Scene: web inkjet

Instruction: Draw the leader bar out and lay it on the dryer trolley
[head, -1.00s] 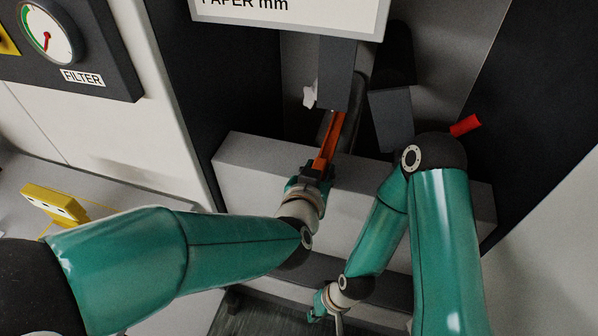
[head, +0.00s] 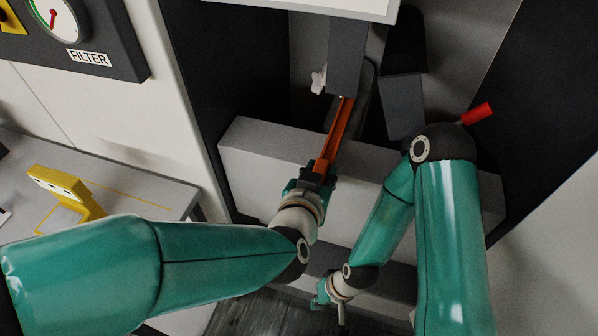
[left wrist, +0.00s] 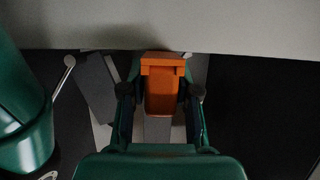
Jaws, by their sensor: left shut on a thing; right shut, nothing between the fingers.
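The orange leader bar (head: 338,130) sticks out from the dark recess of the machine, below a grey upright block. Its far end is in or at the recess, and I cannot see whether it is free. My left gripper (head: 317,176) is shut on its near end. In the left wrist view the orange end (left wrist: 162,88) sits between the fingers. My right gripper (head: 330,294) is shut and empty, low in the head view, apart from the bar. No thing in view is clearly the dryer trolley; a grey surface (head: 150,185) at the left could be it.
A pale grey box-shaped ledge (head: 262,160) runs in front of the recess. A yellow block (head: 66,187) stands on the grey surface at the left, by yellow lines. A red handle (head: 477,113) juts out at the right. A white sign (head: 320,5) hangs above.

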